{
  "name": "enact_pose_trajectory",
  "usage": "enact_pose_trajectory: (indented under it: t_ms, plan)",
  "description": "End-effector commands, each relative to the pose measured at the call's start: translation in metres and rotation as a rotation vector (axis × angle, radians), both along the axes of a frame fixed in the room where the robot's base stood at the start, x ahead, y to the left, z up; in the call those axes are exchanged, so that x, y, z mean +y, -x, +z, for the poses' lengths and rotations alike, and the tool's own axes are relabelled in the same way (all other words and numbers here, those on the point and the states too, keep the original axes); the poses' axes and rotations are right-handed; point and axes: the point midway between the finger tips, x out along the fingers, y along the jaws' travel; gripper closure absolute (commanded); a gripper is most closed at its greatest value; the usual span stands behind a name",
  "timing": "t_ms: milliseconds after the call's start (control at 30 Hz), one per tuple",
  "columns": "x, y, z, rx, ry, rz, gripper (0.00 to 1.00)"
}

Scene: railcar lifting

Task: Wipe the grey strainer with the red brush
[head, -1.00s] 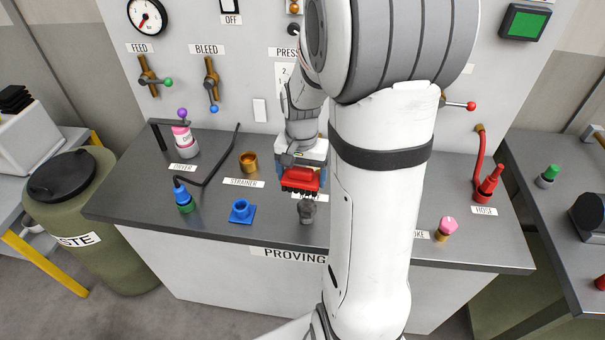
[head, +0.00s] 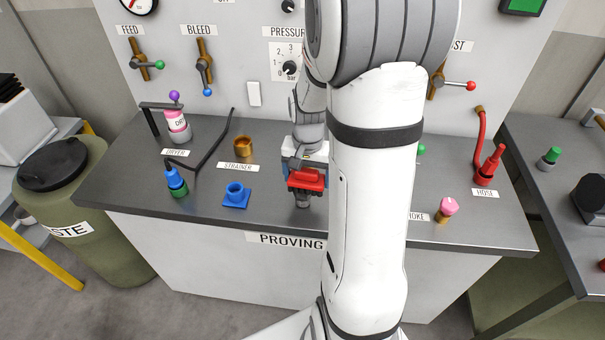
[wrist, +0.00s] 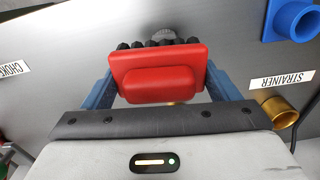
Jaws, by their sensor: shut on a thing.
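My gripper (head: 305,176) is shut on the red brush (wrist: 157,72), with a blue finger on each side of its red body. The brush's black bristles show along its far edge in the wrist view. The grey strainer (head: 302,203) is a small dark grey piece near the bench's front edge, just below the brush in the head view. In the wrist view only a bit of the strainer (wrist: 163,35) shows beyond the bristles. The brush hides most of it, and I cannot tell whether the bristles touch it.
A brass cup (head: 244,147) stands behind the STRAINER label. A blue flanged socket (head: 236,196) and a blue-and-green plug (head: 175,182) are to the left. A pink-topped piece (head: 446,210) and a red hose nozzle (head: 490,166) are to the right. My arm hides part of the bench (head: 270,205).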

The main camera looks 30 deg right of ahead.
Motion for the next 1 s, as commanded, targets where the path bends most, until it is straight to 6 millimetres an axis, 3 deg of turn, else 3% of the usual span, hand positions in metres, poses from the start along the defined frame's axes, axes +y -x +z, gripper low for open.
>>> enact_pose_trajectory:
  t_ms: [67,433,800,1000]
  plan:
    - [-0.006,0.001,-0.001,0.001,-0.001,0.0,0.43]
    - [0.015,-0.002,0.0,0.001,0.0,-0.014,0.43]
    - [-0.009,0.002,0.0,0.0,0.0,-0.006,0.43]
    - [0.005,0.0,0.0,-0.001,0.001,-0.012,0.43]
